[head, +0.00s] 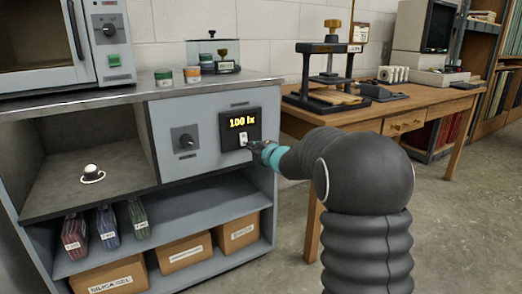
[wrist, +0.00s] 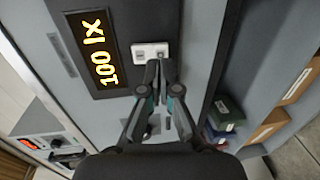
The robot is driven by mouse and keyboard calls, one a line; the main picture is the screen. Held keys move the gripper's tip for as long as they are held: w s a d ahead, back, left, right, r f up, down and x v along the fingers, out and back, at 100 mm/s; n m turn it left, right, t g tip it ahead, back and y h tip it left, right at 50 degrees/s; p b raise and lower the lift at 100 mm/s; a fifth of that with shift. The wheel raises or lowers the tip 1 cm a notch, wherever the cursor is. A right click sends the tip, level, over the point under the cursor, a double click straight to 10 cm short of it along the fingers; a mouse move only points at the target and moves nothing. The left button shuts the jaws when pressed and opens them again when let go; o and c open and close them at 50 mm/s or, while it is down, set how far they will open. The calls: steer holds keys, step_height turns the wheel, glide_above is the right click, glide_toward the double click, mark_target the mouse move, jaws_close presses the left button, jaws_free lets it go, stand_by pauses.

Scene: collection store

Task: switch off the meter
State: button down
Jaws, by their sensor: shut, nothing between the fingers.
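The meter (head: 228,123) is a black panel on the grey cabinet front, with a lit display reading "100 lx". The display also shows in the wrist view (wrist: 88,53), turned on its side. A small white switch plate (head: 243,139) sits below the digits; in the wrist view the switch plate (wrist: 151,54) has a small dark spot at its right part. My gripper (head: 252,143) is shut and empty, its tips right at the switch. In the wrist view my gripper (wrist: 154,66) has its tips just below the plate; I cannot tell if they touch it.
A dark knob (head: 185,140) is on the same cabinet front to the left. Boxes (head: 183,250) and colored packets (head: 107,226) fill the shelves below. A microwave-like oven (head: 60,45) and jars (head: 192,74) stand on top. A wooden desk (head: 400,115) is behind my arm.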

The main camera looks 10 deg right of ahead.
steer(key=shift+x, duration=1.55)
steer(key=shift+w+f, duration=0.1)
steer(key=shift+w, duration=0.1)
steer(key=shift+s, duration=0.1)
steer(key=s+d+f+b, duration=0.2)
steer(key=s+d, duration=0.2)
steer(key=s, duration=0.9)
steer(key=shift+d, duration=0.1)
